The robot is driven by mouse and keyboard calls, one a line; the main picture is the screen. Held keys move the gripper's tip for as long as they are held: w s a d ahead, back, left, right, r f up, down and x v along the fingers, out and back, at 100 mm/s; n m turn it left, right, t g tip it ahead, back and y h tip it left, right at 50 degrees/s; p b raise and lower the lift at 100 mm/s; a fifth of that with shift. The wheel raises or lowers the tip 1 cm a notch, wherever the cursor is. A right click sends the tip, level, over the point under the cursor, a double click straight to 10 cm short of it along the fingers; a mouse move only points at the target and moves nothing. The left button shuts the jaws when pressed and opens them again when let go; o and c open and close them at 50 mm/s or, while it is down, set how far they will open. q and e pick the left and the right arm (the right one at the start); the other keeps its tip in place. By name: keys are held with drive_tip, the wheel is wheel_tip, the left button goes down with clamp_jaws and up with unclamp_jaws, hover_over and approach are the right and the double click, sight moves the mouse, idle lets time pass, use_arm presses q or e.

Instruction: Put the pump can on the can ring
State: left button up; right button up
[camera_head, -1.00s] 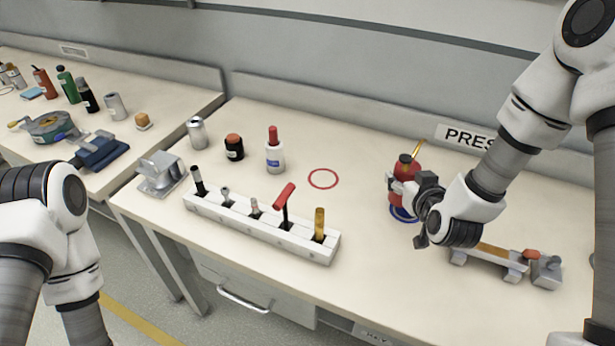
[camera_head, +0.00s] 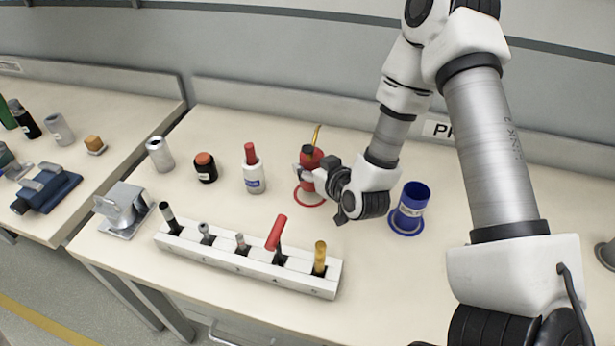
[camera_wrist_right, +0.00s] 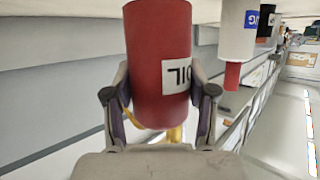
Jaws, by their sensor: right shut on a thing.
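The pump can (camera_head: 311,158) is red, with a dark top and a thin yellow spout. It stands upright at the red can ring (camera_head: 310,202), whose front edge shows around its base. Whether the base touches the table is hard to tell. My right gripper (camera_head: 318,180) is shut on the can from its right side. In the right wrist view the can (camera_wrist_right: 160,45), with its OIL label upside down, sits between both fingers (camera_wrist_right: 160,100). My left gripper is not in view.
A blue cup (camera_head: 412,199) stands on a blue ring right of my gripper. A white bottle with a red cap (camera_head: 253,170), a black jar (camera_head: 205,168) and a grey can (camera_head: 160,155) stand to the left. A white tool rack (camera_head: 220,258) lies in front.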

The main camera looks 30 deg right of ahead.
drive_tip(key=f, duration=0.3)
drive_tip(key=shift+w+a+f, duration=0.1)
drive_tip(key=shift+w+f, duration=0.15)
drive_tip(key=shift+f, duration=0.1)
drive_tip(key=shift+s, duration=0.2)
drive_tip(key=o, duration=1.3)
drive_tip(key=shift+w+f, duration=0.1)
